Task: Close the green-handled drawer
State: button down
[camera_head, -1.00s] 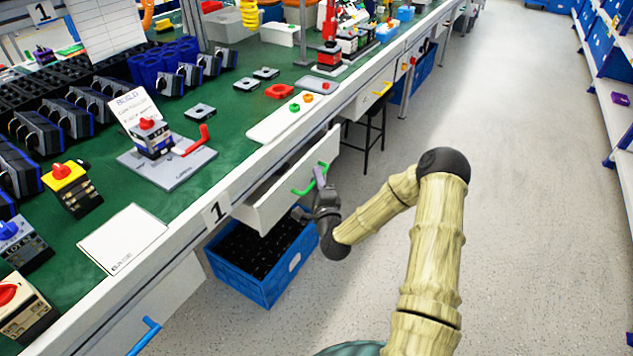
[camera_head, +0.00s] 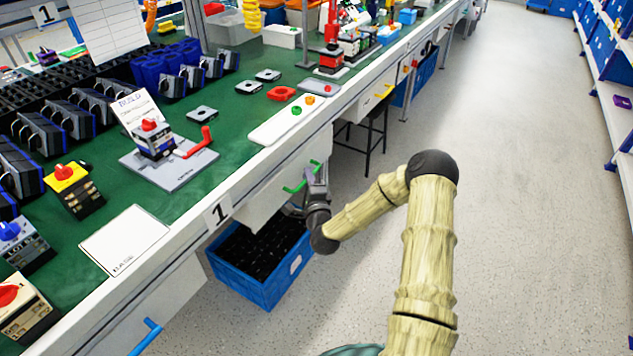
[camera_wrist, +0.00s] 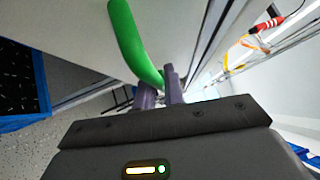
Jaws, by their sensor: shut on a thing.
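The green handle (camera_head: 300,178) sits on the front of a white drawer (camera_head: 262,204) under the workbench edge. The drawer front lies close to the bench face, and no open drawer interior shows. My gripper (camera_head: 317,178) is at the right end of the handle. In the wrist view, the green handle (camera_wrist: 132,42) runs down to my gripper's purple-grey fingers (camera_wrist: 160,88), which are shut on its end. The drawer front (camera_wrist: 70,35) fills the upper left of that view.
A blue crate (camera_head: 262,262) stands on the floor below the drawer. A blue-handled drawer (camera_head: 148,335) is at the lower left, and a yellow-handled one (camera_head: 383,92) is farther along the bench. A black stool (camera_head: 365,130) stands beyond. The aisle floor at right is clear.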

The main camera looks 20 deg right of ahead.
jog(key=shift+w+a, duration=0.2)
jog(key=shift+w, duration=0.05)
jog(key=c, duration=1.5)
grip_release()
jog(key=shift+a, duration=0.1)
jog(key=shift+w+f, duration=0.1)
jog(key=shift+w, duration=0.1)
jog(key=shift+s+a, duration=0.1)
jog(key=shift+a, duration=0.05)
